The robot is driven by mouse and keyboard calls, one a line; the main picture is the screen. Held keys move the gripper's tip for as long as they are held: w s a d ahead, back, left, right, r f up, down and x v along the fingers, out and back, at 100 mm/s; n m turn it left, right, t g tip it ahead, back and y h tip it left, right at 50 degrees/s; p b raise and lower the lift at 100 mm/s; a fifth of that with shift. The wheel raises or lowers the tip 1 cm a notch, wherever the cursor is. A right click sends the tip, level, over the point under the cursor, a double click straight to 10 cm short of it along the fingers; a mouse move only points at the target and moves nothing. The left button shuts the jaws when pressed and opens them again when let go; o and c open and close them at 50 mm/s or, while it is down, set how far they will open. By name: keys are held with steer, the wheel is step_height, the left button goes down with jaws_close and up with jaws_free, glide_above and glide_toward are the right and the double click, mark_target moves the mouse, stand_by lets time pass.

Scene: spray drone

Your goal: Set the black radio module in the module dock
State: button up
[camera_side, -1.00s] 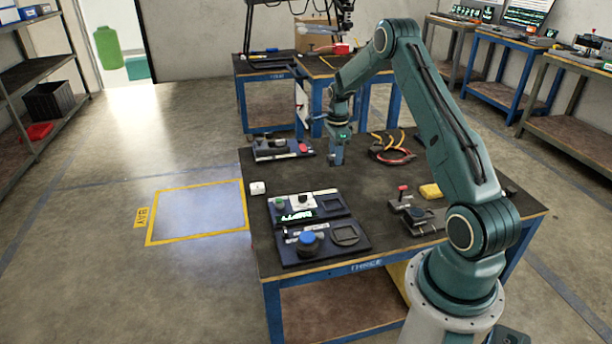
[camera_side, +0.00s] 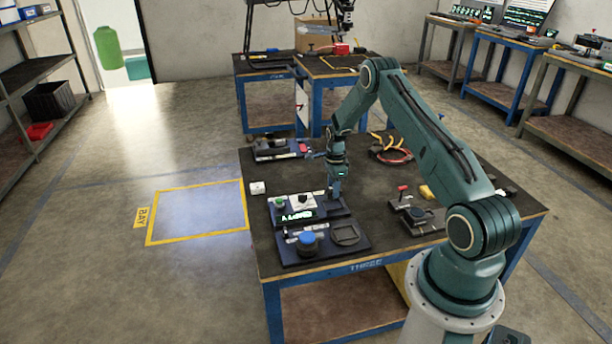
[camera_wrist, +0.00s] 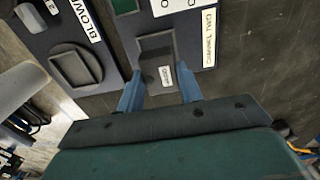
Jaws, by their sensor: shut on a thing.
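The black radio module (camera_wrist: 153,76) is a dark block with a small white label. It sits between the two blue fingers of my gripper (camera_wrist: 160,90) in the wrist view, and my gripper is shut on it. The module dock (camera_wrist: 170,45) is a square dark-framed recess on a dark panel, right at the module's far edge. The module overlaps the dock in this view, and I cannot tell whether it is above it or in it. In the side view my gripper (camera_side: 333,194) points down at the right end of the middle panel (camera_side: 290,222), hiding the dock and module.
A front panel (camera_side: 290,256) with a blue knob (camera_side: 307,238) and an empty square recess (camera_side: 345,234) lies close by. A panel with a red button (camera_side: 303,147) is behind. A red-handled fixture (camera_side: 418,214) and yellow block (camera_side: 427,191) are to the right.

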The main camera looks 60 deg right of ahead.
steer(key=shift+f, duration=2.1)
steer(key=shift+f, duration=0.15)
steer(key=o, duration=1)
step_height(320, 180, up, 12)
steer(key=shift+r, duration=0.15)
